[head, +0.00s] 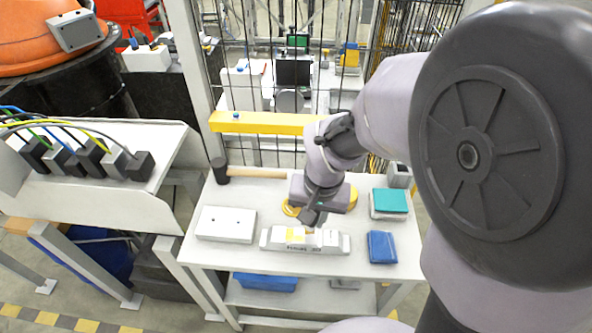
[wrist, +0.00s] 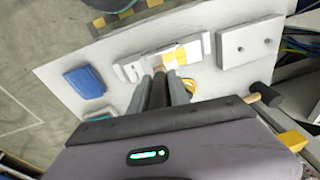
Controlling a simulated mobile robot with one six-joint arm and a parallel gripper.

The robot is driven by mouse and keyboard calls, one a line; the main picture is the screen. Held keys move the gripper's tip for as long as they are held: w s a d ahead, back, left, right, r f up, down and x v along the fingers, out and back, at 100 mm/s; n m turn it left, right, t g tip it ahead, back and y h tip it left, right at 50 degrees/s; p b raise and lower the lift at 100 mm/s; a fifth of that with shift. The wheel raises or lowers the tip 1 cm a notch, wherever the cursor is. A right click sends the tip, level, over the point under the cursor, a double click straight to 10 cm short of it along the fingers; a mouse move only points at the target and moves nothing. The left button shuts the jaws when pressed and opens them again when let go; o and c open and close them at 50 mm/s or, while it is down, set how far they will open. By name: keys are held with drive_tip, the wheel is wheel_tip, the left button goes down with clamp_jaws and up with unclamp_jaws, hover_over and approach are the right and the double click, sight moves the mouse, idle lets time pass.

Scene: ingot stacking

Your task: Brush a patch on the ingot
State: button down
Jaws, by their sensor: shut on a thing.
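The light grey ingot (head: 335,242) lies lengthwise near the front middle of the white table. My gripper (head: 310,222) points down over the ingot's middle, right of the patch. Its fingers (wrist: 160,75) are close together on a small brush, mostly hidden; only a tan bit shows below the fingertips in the head view. I cannot tell whether it touches the ingot.
A white block with two studs (head: 226,224) lies left of the ingot. A blue pouch (head: 381,247) and a teal-topped box (head: 389,202) lie to the right. A hammer (head: 258,172) lies at the back left. Yellow round pieces (head: 291,209) sit behind my gripper.

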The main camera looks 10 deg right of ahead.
drive_tip(key=shift+f+b, duration=0.7)
drive_tip(key=shift+f, duration=0.05)
idle(0.4)
drive_tip(key=c, duration=1.9)
unclamp_jaws()
clamp_jaws()
drive_tip(key=shift+a, duration=0.1)
drive_tip(key=shift+w+a+f, duration=0.1)
drive_tip(key=shift+w+a, duration=0.1)
drive_tip(key=shift+a, duration=0.8)
drive_tip(key=shift+c, duration=0.3)
unclamp_jaws()
clamp_jaws()
